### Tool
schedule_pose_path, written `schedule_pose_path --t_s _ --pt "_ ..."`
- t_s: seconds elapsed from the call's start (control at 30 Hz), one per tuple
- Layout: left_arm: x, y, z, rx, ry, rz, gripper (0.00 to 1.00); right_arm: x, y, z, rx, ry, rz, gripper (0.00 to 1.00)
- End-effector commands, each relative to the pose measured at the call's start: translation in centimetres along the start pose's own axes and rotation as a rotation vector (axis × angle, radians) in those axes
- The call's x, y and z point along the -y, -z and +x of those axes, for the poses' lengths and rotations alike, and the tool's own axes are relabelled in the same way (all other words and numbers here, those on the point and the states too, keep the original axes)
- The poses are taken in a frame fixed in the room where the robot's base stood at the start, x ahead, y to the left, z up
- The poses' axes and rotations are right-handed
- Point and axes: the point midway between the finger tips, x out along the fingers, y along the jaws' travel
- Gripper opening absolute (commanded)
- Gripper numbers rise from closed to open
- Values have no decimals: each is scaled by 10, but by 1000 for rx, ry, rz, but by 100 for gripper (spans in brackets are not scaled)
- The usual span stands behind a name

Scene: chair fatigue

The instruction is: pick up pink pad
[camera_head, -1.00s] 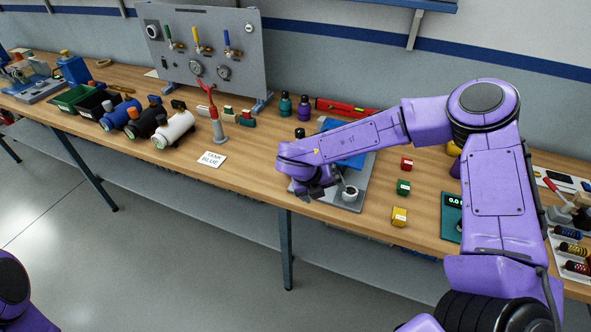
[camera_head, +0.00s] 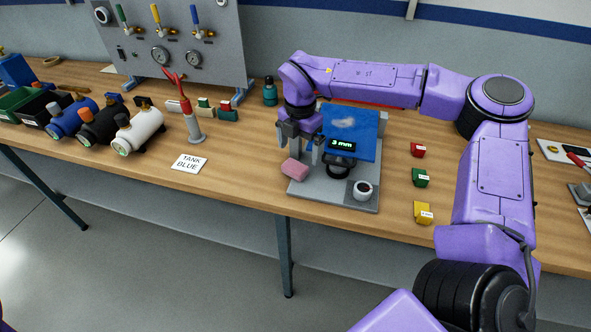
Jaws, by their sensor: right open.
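I cannot tell whether a finger touches the pad. My left gripper is out of view.
On the fixture stand a blue panel (camera_head: 352,134), a dark display reading "3 mm" (camera_head: 341,144) and a small cup (camera_head: 363,190). Red (camera_head: 417,150), green (camera_head: 420,177) and yellow (camera_head: 423,212) blocks lie right. A "TANK BLUE" card (camera_head: 189,163) lies left on clear wood.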

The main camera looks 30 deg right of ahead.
Motion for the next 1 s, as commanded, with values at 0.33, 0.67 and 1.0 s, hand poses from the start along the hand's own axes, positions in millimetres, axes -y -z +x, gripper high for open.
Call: schedule_pose_path --t_s 0.33,0.67,1.0 --pt "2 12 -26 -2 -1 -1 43 -8 2 50 -1 10 2 100" --pt "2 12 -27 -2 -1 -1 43 -8 1 76 1 3 2 100" --pt "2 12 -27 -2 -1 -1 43 -8 1 75 1 3 2 48"
